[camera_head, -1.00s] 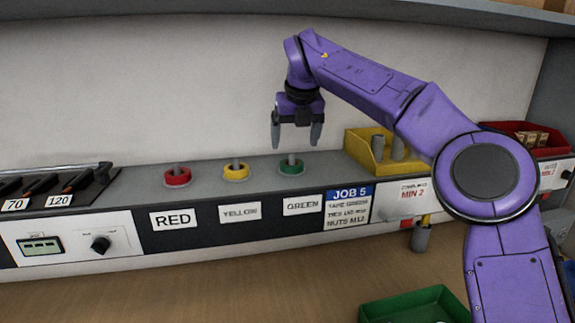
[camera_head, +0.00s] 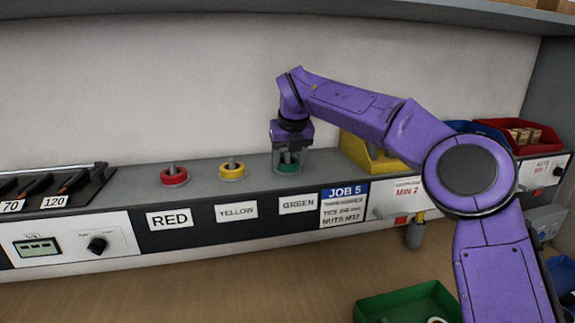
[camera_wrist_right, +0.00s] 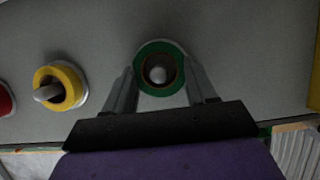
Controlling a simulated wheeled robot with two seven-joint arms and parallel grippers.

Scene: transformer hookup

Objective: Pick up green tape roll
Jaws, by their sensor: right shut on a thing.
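The green tape roll (camera_head: 288,163) sits around a short peg on the grey shelf, above the GREEN label (camera_head: 298,204). My right gripper (camera_head: 290,166) has come down over it, with one finger on each side. In the right wrist view the green roll (camera_wrist_right: 161,68) lies between the fingertips of my right gripper (camera_wrist_right: 161,88), with the peg's rounded tip in its hole. My right gripper is shut on the green roll, which is still down at the shelf. My left gripper is not in view.
A yellow tape roll (camera_head: 232,170) and a red tape roll (camera_head: 174,176) stand on pegs to the left. A yellow bin (camera_head: 362,152) stands close on the right. A green tray (camera_head: 385,304) is on the bench below. The wall rises behind the shelf.

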